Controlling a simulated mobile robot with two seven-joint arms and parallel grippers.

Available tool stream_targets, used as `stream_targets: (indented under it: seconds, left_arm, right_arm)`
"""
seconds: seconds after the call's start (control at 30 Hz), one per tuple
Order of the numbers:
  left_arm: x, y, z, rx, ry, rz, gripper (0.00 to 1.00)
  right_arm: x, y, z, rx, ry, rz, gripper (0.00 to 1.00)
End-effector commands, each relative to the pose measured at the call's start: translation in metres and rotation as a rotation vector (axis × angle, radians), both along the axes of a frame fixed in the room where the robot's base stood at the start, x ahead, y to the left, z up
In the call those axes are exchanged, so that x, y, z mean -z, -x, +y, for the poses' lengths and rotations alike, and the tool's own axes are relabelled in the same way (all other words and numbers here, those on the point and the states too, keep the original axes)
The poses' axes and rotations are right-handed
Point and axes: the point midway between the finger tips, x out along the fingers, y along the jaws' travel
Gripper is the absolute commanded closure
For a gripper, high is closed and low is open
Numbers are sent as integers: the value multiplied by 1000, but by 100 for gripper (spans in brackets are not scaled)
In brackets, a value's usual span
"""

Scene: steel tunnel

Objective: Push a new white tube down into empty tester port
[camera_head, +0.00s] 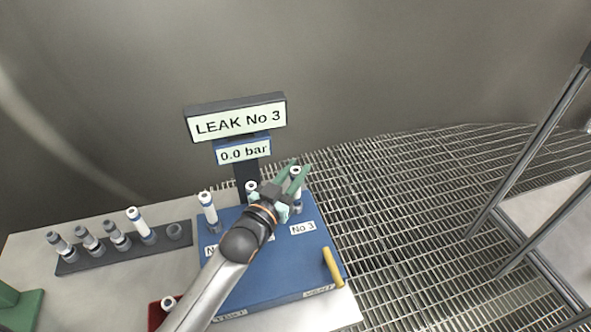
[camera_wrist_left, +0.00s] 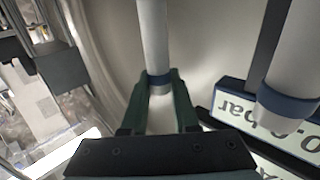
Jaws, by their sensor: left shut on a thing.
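My left gripper (camera_head: 294,170) reaches over the blue tester (camera_head: 272,272) and is shut on a white tube with a blue band (camera_wrist_left: 152,35), which also shows in the head view (camera_head: 296,172). The tube stands over the port marked No 3 (camera_head: 297,208). My fingers partly cover it, so I cannot tell how deep it sits. Another white tube (camera_head: 208,212) stands in the tester's left port. A middle tube (camera_head: 251,187) is mostly hidden behind my gripper. The sign (camera_head: 236,119) reads LEAK No 3, and the display (camera_head: 243,151) reads 0.0 bar. My right gripper is out of view.
A dark rack (camera_head: 75,262) on the left holds several tubes and has an empty socket (camera_head: 174,231). A red bin (camera_head: 155,313) with a tube stands near my arm. A yellow handle (camera_head: 333,267) lies at the tester's right edge. Grating floor (camera_head: 420,210) lies beyond.

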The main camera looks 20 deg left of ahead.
Motion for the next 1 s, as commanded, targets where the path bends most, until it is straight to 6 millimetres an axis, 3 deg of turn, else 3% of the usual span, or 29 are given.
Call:
stream_targets:
  seconds: [0.67,0.7,1.0]
  left_arm:
    - [18,0,0,0,0,-1,100]
    - [17,0,0,0,0,-1,69]
    - [16,0,0,0,0,-1,37]
  right_arm:
    - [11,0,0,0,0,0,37]
    - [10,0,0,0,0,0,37]
    - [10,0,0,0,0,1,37]
